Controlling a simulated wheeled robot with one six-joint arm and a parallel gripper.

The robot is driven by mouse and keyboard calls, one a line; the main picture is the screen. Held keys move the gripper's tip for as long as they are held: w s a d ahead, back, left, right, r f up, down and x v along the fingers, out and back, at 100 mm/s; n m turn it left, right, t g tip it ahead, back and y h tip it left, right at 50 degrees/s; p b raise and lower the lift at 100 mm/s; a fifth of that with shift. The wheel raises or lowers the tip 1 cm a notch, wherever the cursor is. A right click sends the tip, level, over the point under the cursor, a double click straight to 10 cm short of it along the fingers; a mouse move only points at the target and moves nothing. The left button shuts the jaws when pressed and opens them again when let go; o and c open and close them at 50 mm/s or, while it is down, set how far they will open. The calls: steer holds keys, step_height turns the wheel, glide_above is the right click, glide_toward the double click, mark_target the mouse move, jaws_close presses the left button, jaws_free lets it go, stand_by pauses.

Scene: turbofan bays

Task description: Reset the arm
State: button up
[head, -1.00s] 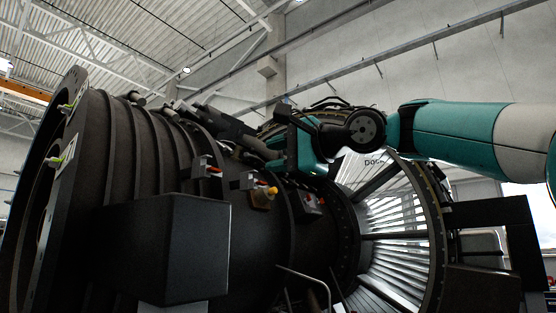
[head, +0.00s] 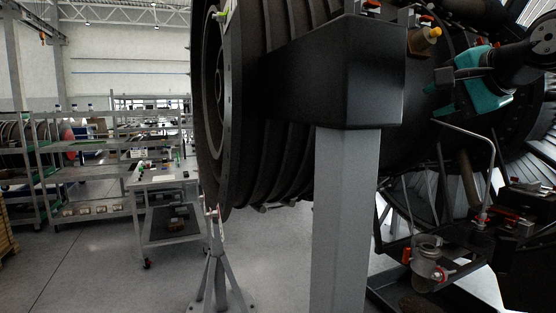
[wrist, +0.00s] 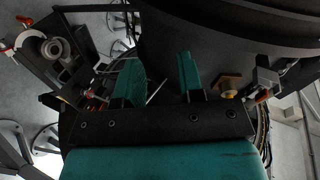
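My gripper (head: 440,95) shows at the right of the head view, with teal fingers pointing left beside the dark engine casing. In the wrist view my gripper (wrist: 160,75) has its two teal fingers apart, with nothing between them. The arm behind it runs out of the head view at the right edge. The engine (head: 285,100) fills the middle and right of the head view. A yellow-capped fitting (head: 433,33) on its casing sits above and left of my gripper.
A grey stand post (head: 345,220) under a black block (head: 350,70) stands in front of the engine. A bent pipe (head: 480,135) and a metal canister (head: 427,262) are below my gripper. A wheeled cart (head: 165,185) and shelves stand at the left, with clear floor before them.

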steer(key=s+f+n+g+h, duration=0.1)
steer(key=s+f+n+g, duration=0.15)
steer(key=f, duration=0.85)
steer(key=s+f+n+g+h, duration=0.1)
steer(key=s+f+n+g, duration=0.15)
steer(key=f, duration=0.95)
steer(key=s+f+n+g+h, duration=0.2)
steer(key=s+f+n+g, duration=0.35)
steer(key=s+f, duration=0.65)
steer(key=s+a+r+n+g+y+b, duration=0.2)
steer(key=s+a+n+y+b, duration=0.2)
steer(key=s+a+n, duration=0.4)
steer(key=s+a+b, duration=0.1)
steer(key=s+a, duration=0.2)
steer(key=a, duration=0.3)
steer(key=shift+a+r+g, duration=0.15)
steer(key=shift+g, duration=0.2)
